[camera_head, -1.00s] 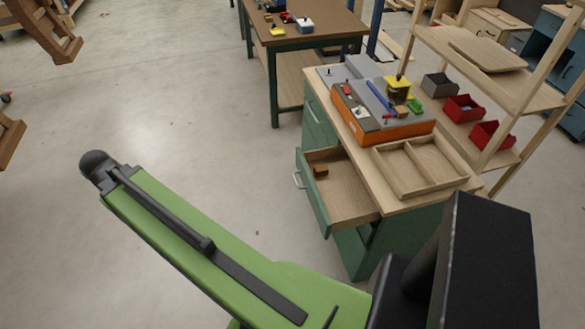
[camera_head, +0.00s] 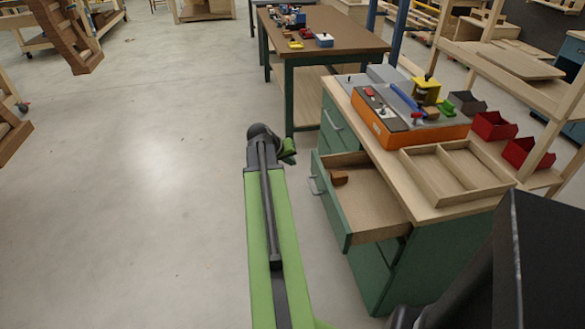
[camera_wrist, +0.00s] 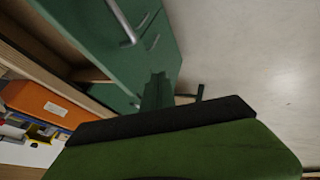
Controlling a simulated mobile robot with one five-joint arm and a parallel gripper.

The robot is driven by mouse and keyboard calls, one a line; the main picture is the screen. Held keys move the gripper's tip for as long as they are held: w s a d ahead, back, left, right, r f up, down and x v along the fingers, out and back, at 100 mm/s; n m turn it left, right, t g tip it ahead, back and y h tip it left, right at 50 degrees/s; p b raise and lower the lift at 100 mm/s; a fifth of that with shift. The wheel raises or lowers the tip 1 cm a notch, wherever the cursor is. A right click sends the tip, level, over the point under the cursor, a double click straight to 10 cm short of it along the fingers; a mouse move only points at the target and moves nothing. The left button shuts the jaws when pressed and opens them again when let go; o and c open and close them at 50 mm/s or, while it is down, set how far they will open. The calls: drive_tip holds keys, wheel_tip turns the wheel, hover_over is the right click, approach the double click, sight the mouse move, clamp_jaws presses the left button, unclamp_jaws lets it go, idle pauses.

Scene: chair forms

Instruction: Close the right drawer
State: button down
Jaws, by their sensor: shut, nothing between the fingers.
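The drawer (camera_head: 372,208) stands pulled out of the green cabinet, with a small brown block in it. Its green front (camera_head: 331,207) carries a grey bar handle (camera_head: 315,182). In the wrist view the drawer front (camera_wrist: 88,42) and handle (camera_wrist: 122,24) fill the upper left. My gripper (camera_head: 288,152) is shut and empty at the end of my green arm. In the head view it is left of and beyond the drawer front, with a visible gap to the handle. My own dark and green body part covers the bottom of the wrist view.
The wooden top (camera_head: 470,205) holds an orange-sided box (camera_head: 400,135) and a divided tray (camera_head: 478,197). A brown-topped table (camera_head: 345,45) stands beyond. Red bins (camera_head: 493,126) sit on a shelf at right. The floor (camera_head: 150,200) at left is clear.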

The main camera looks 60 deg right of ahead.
sight(312, 169)
drive_tip(key=s+d+f+b, duration=0.1)
drive_tip(key=d, duration=0.1)
drive_tip(key=s+d+f+b, duration=0.1)
drive_tip(key=d+f, duration=0.1)
drive_tip(key=s+d+f+b, duration=0.1)
drive_tip(key=s+d+f, duration=0.1)
drive_tip(key=shift+d+f+b, duration=0.1)
drive_tip(key=shift+d+b, duration=0.05)
drive_tip(key=shift+b, duration=0.15)
